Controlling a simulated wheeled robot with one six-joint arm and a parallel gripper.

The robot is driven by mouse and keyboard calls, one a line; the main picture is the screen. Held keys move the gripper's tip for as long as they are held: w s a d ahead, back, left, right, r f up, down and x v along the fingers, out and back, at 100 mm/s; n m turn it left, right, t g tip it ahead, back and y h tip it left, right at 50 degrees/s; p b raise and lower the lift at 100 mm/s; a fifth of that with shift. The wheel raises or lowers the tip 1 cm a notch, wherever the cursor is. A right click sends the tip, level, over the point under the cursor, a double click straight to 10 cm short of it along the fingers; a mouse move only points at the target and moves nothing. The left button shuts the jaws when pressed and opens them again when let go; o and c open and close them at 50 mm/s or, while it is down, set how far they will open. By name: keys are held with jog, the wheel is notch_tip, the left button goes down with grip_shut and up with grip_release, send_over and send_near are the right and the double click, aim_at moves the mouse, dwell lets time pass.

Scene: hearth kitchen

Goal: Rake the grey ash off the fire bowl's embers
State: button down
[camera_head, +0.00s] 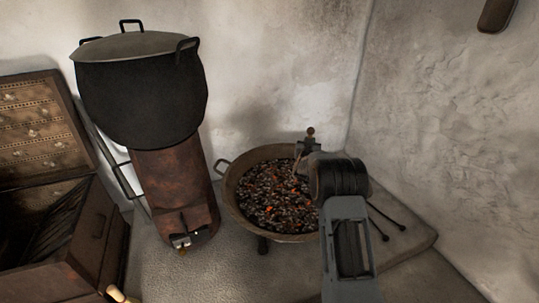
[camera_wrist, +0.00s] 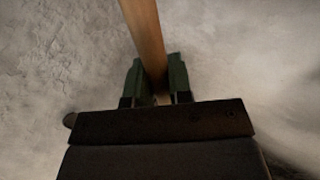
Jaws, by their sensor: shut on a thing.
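The fire bowl (camera_head: 233,205) is a wide rusty pan on short legs with side handles. It is full of dark coals, orange embers (camera_head: 272,195) and grey ash bits mixed among them. My gripper (camera_head: 305,150) is above the bowl's back right rim, partly hidden by my own wrist. In the wrist view my gripper (camera_wrist: 160,85) is shut on a wooden handle (camera_wrist: 145,35). The handle's top end (camera_head: 310,131) pokes up above my gripper in the head view. The handle's lower end and any rake head on it cannot be made out clearly.
A rusty stove (camera_head: 172,185) with a big black lidded pot (camera_head: 140,95) stands left of the bowl. An open wooden chest (camera_head: 95,235) is at far left. Thin dark rods (camera_head: 385,215) lie on the slab at right. Plaster walls close off the back and right.

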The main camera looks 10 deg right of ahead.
aim_at(310, 136)
jog(key=shift+r+p, duration=0.65)
jog(key=shift+r, duration=1)
